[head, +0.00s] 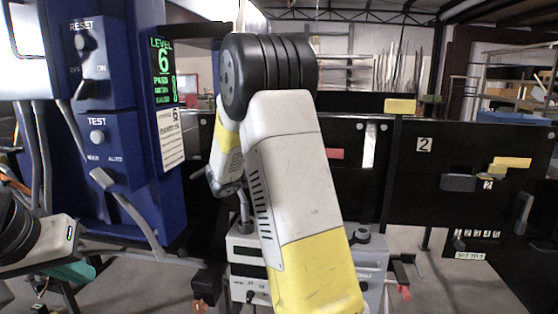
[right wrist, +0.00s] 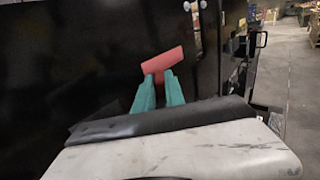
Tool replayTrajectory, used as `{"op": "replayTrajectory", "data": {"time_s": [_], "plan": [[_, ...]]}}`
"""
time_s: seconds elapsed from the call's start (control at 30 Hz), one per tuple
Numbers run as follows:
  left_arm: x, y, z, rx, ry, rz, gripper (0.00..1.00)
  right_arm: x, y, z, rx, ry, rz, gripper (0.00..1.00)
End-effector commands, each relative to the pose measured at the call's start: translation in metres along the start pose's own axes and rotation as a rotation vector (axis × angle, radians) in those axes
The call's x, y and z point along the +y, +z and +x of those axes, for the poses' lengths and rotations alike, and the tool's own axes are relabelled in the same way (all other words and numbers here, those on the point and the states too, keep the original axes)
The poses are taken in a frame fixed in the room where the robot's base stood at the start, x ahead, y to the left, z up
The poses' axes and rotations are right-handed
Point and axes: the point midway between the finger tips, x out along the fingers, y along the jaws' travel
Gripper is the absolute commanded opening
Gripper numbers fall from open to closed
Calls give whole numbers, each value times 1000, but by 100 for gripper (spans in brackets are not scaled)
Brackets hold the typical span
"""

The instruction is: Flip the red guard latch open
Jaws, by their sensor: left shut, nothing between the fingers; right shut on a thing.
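The red guard latch (right wrist: 163,62) is a flat red bar, tilted up to the right against a black panel in the right wrist view. My right gripper (right wrist: 160,80) has its two teal fingers shut on the latch at its lower edge. In the head view a red piece (head: 336,153), which looks like the latch, shows beside my right forearm, and the right gripper is hidden behind that arm. My left gripper (head: 72,272) is at the lower left of the head view, away from the latch, with its teal fingers shut and empty.
A blue control cabinet (head: 130,130) with RESET and TEST switches stands at the left. Black panels (head: 400,205) run across the middle and right, with yellow blocks and a "2" label. A grey box (head: 372,262) stands low behind my right arm. Grey floor shows at the right.

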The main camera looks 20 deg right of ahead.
Motion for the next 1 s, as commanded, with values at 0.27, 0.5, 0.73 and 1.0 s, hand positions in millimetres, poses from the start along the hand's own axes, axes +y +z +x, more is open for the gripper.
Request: {"op": "replayTrajectory", "data": {"time_s": [0.27,0.5,0.73,1.0], "plan": [[0,0,0,0,0,0,0,-12,0,2,3,259,0,0],[0,0,0,0,0,0,0,-20,0,5,3,475,0,0],[0,0,0,0,0,0,0,-24,-1,9,2,644,-1,0],[0,0,0,0,0,0,0,-26,-1,11,2,764,-1,0]]}}
